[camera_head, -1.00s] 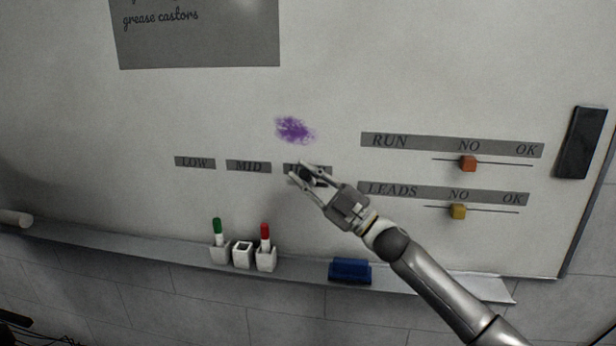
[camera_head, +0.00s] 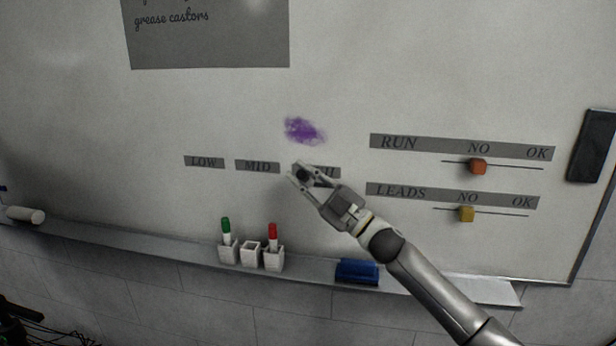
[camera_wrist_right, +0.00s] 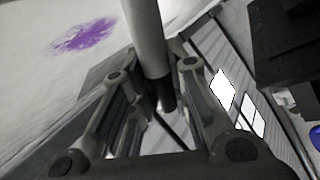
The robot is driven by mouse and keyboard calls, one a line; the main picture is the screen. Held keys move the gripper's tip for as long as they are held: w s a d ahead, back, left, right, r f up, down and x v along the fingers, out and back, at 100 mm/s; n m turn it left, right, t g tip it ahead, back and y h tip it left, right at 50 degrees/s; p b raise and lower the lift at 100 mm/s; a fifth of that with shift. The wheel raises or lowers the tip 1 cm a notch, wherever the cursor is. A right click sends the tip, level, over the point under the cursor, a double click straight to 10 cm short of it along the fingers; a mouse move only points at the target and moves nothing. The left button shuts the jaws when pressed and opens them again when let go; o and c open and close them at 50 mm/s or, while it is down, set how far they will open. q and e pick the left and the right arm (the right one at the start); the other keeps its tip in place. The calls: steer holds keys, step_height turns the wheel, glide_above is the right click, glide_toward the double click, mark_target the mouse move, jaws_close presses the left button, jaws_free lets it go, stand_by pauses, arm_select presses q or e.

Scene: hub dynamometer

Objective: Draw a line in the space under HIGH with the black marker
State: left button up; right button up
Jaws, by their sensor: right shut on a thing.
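My right gripper (camera_head: 299,174) is in front of the whiteboard and shut on the black marker (camera_head: 303,174), whose dark end shows between the fingers. In the right wrist view the marker (camera_wrist_right: 148,40) has a white body and a dark end between the finger pads. The gripper covers the left part of the HIGH label (camera_head: 328,172); only its right end shows. The board just below the label is partly hidden by the gripper. I cannot tell whether the marker tip touches the board. My left gripper is not in view.
LOW (camera_head: 204,162) and MID (camera_head: 257,167) labels are to the left. A purple smudge (camera_head: 303,130) is above HIGH. The tray below bears a green marker (camera_head: 226,230), a red marker (camera_head: 272,236), an empty holder (camera_head: 250,254) and a blue eraser (camera_head: 357,271). Sliders (camera_head: 478,167) are at right.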

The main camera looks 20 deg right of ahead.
steer(key=shift+w+a, duration=0.1)
steer(key=shift+a, duration=0.05)
steer(key=shift+w+a, duration=0.4)
steer(key=shift+a, duration=0.15)
stand_by(0.4)
steer(key=shift+w+a, duration=0.35)
steer(key=shift+a, duration=0.2)
steer(key=shift+w+a, duration=0.4)
steer(key=shift+a, duration=0.2)
steer(key=shift+s, duration=0.1)
